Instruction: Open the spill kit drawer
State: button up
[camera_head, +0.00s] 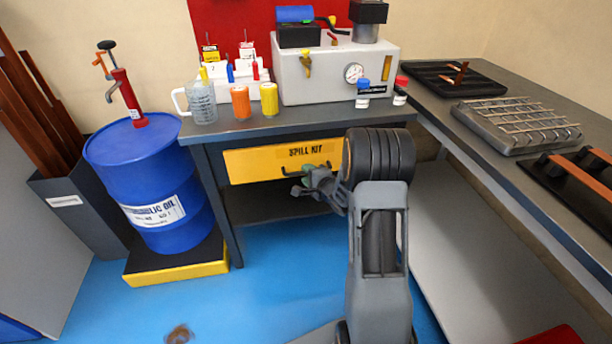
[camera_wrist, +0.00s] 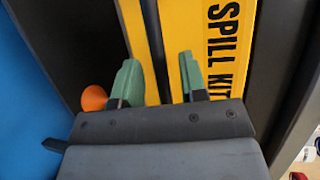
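The spill kit drawer (camera_head: 250,165) has a yellow front with black lettering and sits under the grey workbench; it looks closed. It also fills the middle of the wrist view (camera_wrist: 196,20). Its dark bar handle (camera_wrist: 153,40) runs up and down in the wrist view, between my fingers. My gripper (camera_wrist: 158,78) has two green fingers, apart, one on each side of the handle. Yellow shows between the handle and the right finger. In the head view my gripper (camera_head: 302,181) is at the drawer front, and my arm hides the drawer's right end.
A blue oil drum (camera_head: 155,180) stands on a yellow-edged pallet (camera_head: 178,273) left of the bench. The workbench (camera_head: 240,127) carries a grey machine, cups and bottles. A lower shelf (camera_head: 265,206) is under the drawer. Blue floor (camera_head: 275,270) in front is mostly clear.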

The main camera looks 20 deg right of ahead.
jog(key=shift+x, duration=0.8)
jog(key=shift+c, duration=0.4)
grip_shut()
